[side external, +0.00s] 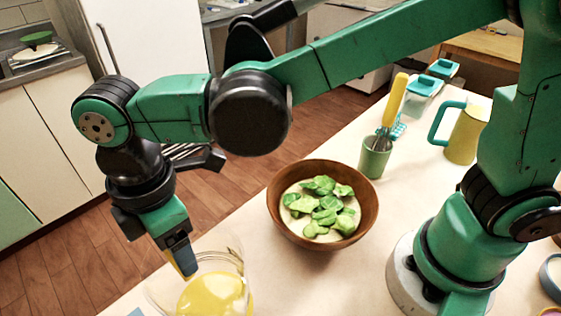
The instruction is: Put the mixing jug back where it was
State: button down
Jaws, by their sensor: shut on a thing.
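A clear glass jug (236,262) with yellow contents is at the bottom left of the side external view, partly cut off by the lower edge. My gripper (184,262) points down at the jug's left rim and is shut on it. The jug's base is out of frame, so I cannot tell whether it rests on the counter. A yellow jug with a teal handle (465,133) stands upright at the right of the counter, apart from my gripper.
A wooden bowl (372,203) of green leaves sits mid-counter, right of the glass jug. Behind it stand a green cup (374,162) with a yellow-handled whisk (392,105) and teal-lidded containers (424,88). Bare counter (300,280) lies in front of the bowl.

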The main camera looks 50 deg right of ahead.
jog(key=shift+f, duration=3)
jog(key=shift+f, duration=0.2)
grip_release()
jog(key=shift+r, duration=0.1)
notch_tip(320, 180, up, 12)
jog(key=shift+f, duration=0.1)
jog(key=d+f+m+t, duration=0.1)
jog(key=d+m+t, duration=0.1)
jog(key=d+m, duration=0.4)
jog(key=d+f+m+t, duration=0.1)
jog(key=d+m, duration=0.4)
jog(key=d, duration=0.5)
jog(key=d+m+t, duration=0.4)
jog(key=d+m, duration=0.2)
jog(key=d, duration=0.2)
jog(key=shift+w+d+f+m, duration=0.15)
jog(key=shift+d+f+m, duration=0.15)
jog(key=shift+f, duration=0.1)
